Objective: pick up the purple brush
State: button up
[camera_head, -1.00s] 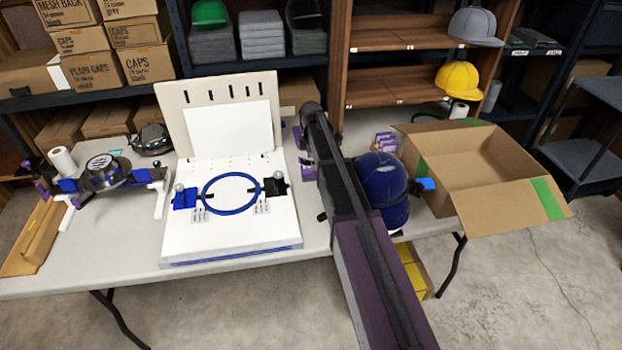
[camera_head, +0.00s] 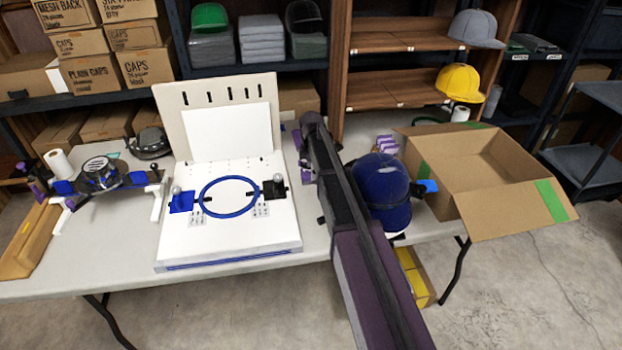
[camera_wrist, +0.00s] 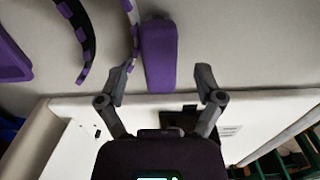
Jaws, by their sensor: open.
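A purple block-like piece (camera_wrist: 158,55), which looks like the purple brush, lies on the pale table top in the wrist view, with a darker far end. My gripper (camera_wrist: 162,80) is open, its two fingers spread either side of the piece's near end. I cannot tell how far above the table the fingers are. Nothing is held. In the head view my arm covers most of this spot, and the brush cannot be made out clearly.
Curved purple-patterned strips (camera_wrist: 82,40) lie left of the brush. The white board with the blue hoop (camera_head: 230,224) is beside my arm. A blue cap (camera_head: 382,190) and an open cardboard box (camera_head: 448,185) stand to the right.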

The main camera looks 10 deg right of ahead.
grip_shut()
jog(key=shift+r, duration=0.15)
notch_tip(320, 180, up, 10)
jog(key=p, duration=1)
dwell(0.8)
jog(key=c, duration=0.9)
grip_release()
jog(key=shift+c, duration=1)
jog(key=shift+f, duration=0.2)
